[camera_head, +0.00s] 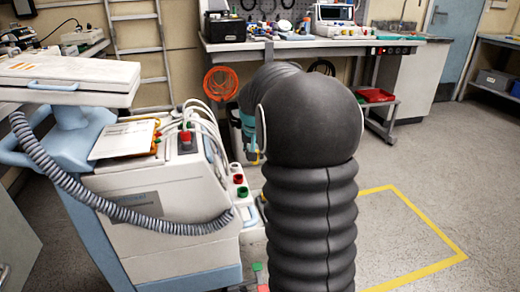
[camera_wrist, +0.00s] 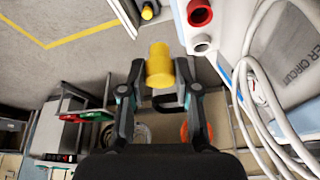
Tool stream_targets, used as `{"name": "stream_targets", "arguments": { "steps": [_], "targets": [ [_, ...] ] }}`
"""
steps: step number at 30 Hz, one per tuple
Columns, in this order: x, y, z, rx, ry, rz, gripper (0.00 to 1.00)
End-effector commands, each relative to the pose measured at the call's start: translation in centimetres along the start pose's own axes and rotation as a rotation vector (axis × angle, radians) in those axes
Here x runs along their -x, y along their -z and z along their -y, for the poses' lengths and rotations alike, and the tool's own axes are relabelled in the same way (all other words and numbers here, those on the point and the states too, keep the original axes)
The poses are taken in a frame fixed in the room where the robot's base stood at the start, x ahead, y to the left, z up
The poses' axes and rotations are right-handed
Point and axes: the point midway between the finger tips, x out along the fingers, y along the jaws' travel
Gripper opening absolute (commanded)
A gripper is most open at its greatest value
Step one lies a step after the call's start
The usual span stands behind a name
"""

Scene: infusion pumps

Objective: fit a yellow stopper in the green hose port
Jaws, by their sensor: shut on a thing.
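My gripper (camera_wrist: 160,82) is shut on a yellow stopper (camera_wrist: 159,64), which is held between the fingertips. In the head view, my own arm hides most of the gripper and the stopper. The green hose port (camera_head: 242,191) is on the right side of the pale pump cart, below my gripper in the picture. I cannot make it out in the wrist view. There, a red port (camera_wrist: 200,13) and a white port (camera_wrist: 203,43) stand to the right of the stopper, apart from it.
The pump cart (camera_head: 165,235) stands at left with a coiled grey hose. White hoses (camera_wrist: 265,90) hang along its side in the wrist view. A workbench (camera_head: 300,46) and an orange cable coil (camera_head: 220,82) are behind. Floor (camera_head: 420,190) at right is clear.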

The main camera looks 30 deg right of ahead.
Motion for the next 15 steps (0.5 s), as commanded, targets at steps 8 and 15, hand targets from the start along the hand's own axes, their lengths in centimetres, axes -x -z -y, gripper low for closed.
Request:
{"name": "stream_targets", "arguments": {
  "steps": [8,15],
  "targets": [
    [0.8,-2.3,1.7,0.002,0.001,-0.001,0.16],
    [1.6,-4.1,3.1,0.002,0.001,-0.001,0.16]
  ]
}}
